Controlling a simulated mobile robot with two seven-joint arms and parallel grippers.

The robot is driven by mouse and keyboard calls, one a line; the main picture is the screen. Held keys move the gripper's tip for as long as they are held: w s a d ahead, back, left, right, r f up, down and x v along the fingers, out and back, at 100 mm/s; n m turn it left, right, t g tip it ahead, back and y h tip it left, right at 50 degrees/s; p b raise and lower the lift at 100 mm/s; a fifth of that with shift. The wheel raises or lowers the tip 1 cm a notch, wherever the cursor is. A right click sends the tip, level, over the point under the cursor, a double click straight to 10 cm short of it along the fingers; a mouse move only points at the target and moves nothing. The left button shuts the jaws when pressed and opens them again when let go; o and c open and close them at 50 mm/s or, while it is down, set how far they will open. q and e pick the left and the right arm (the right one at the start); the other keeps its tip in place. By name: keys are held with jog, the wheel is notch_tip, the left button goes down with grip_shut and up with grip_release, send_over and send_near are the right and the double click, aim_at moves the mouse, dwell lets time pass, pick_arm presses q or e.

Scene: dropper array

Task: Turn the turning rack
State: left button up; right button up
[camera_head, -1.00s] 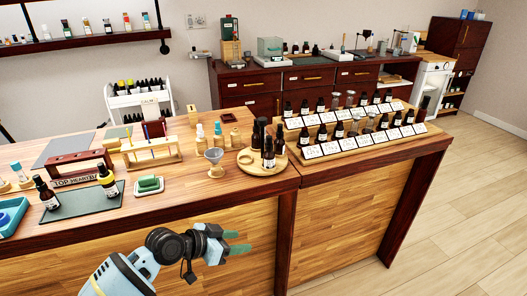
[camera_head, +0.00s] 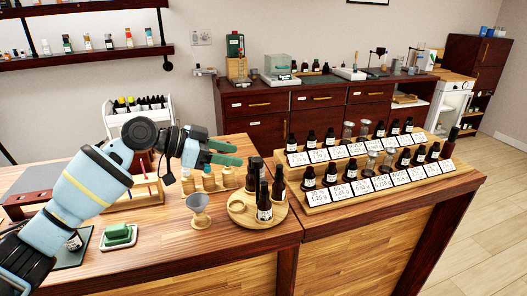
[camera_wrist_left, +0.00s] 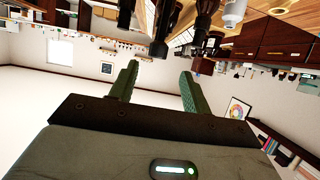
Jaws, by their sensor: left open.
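The turning rack (camera_head: 240,218) is a round light-wood tray on the counter, near the middle of the head view. Dark bottles (camera_wrist_left: 160,42) hang inverted at the top of that view. My right gripper is not in view.
A stepped wooden stand (camera_head: 390,187) with labelled cards and bottles is right of the rack. A small funnel-like cup (camera_head: 198,212) stands just left of it, and wooden pieces (camera_head: 208,181) stand behind. A green block on a white dish (camera_head: 118,235) is farther left.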

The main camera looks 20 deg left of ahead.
aim_at(255, 160)
pick_arm(q)
jog(key=p+x, duration=0.1)
jog(key=x, duration=0.5)
jog(key=shift+d, duration=0.35)
jog(key=shift+w+d+f, duration=0.25)
jog(key=shift+w+d, duration=0.05)
jog(key=shift+d, duration=0.05)
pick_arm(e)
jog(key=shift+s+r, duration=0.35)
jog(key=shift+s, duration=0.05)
pick_arm(q)
grip_shut()
